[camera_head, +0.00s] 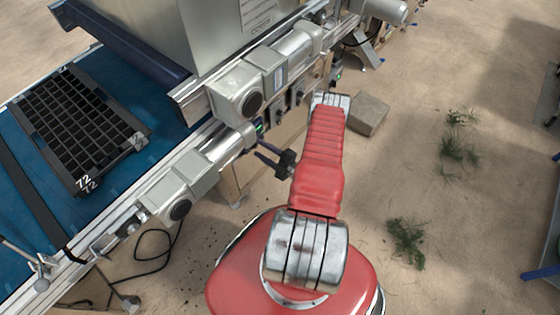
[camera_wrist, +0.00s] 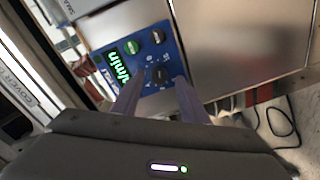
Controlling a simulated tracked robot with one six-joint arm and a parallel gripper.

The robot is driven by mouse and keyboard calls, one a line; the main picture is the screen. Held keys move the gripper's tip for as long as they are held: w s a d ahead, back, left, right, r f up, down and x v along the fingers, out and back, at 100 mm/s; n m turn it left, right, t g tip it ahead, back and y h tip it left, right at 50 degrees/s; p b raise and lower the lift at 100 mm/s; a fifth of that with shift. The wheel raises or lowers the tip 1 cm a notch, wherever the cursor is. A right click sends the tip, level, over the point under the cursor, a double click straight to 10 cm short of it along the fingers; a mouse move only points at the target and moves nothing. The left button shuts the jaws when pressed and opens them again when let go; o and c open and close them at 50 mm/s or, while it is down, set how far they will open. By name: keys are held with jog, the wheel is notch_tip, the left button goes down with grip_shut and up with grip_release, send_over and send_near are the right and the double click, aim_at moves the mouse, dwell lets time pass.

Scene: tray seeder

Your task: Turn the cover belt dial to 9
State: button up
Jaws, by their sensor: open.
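In the wrist view a blue control panel (camera_wrist: 182,50) carries a black dial (camera_wrist: 159,74) with small white marks around it. The dial's exact setting is too small to read. My gripper (camera_wrist: 160,80) is open, with one finger on each side of the dial in the picture; I cannot tell whether they touch it. The panel also has a lit green display (camera_wrist: 119,66) and a green button (camera_wrist: 158,37). In the head view my gripper (camera_head: 262,154) points left at the machine's side, where the dial cannot be made out.
A dark seed tray (camera_head: 75,120) lies on the blue belt (camera_head: 40,190) at the left. Grey motor housings (camera_head: 237,92) stick out along the machine's side. A stone block (camera_head: 368,114) stands on the sandy ground beyond my arm. A rail marked COVER (camera_wrist: 14,88) is left of the panel.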

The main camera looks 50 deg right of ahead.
jog(key=s, duration=1.2)
jog(key=shift+s+d+r, duration=0.15)
jog(key=shift+s+d, duration=0.1)
jog(key=shift+d, duration=0.15)
